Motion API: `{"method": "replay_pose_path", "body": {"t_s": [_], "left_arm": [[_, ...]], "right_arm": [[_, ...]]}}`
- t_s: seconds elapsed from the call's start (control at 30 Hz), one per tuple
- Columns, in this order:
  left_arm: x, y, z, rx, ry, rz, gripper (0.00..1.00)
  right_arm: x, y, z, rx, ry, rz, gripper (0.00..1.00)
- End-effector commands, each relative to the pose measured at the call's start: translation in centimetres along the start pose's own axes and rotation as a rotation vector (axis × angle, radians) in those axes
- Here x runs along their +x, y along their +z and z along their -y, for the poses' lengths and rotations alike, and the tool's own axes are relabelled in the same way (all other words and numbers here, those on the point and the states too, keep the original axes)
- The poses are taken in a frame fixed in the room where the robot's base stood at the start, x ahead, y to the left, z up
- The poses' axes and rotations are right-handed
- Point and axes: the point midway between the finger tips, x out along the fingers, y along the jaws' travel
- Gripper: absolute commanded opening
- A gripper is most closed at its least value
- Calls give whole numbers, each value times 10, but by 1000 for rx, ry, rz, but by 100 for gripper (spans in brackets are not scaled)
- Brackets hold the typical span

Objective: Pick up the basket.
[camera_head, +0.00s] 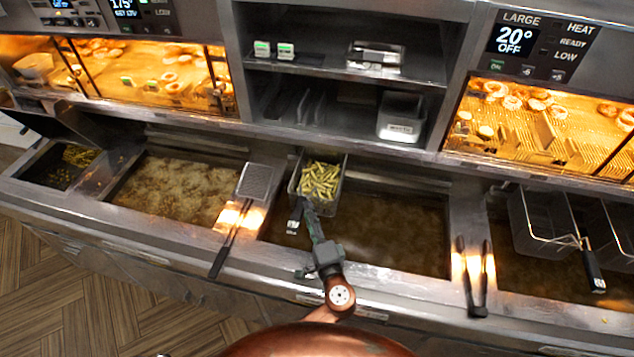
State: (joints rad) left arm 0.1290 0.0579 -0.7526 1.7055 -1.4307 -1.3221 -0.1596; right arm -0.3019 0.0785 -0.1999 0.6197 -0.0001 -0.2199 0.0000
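A wire basket (342,190) filled with pale green-yellow fries (320,180) sits at the back left of the middle fryer vat, close to the divider. My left gripper (306,207) reaches up from the bottom of the picture to the front side of this basket, where the handle is. The gripper overlaps the handle area and hides most of it. A small white label (293,227) shows just left of the gripper. The fingers are dark and small here, so I cannot tell whether they are closed on the handle. My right gripper is not in view.
Two empty wire baskets (541,238) stand in the right vat, one with a black handle. A skimmer (257,182) lies on the left divider and tongs (471,285) on the right one. Shelves and lit warming bays rise behind. The middle vat's right part is clear.

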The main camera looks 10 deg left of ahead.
Motion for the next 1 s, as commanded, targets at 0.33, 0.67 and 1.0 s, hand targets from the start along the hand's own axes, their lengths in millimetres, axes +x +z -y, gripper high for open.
{"method": "replay_pose_path", "body": {"t_s": [0.33,0.67,1.0], "left_arm": [[44,9,-3,3,-3,-2,38],[62,9,-7,-1,1,-2,38],[61,9,-7,-1,0,0,20]], "right_arm": [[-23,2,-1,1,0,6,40],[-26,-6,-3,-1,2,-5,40],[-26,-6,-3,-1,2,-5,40]]}}
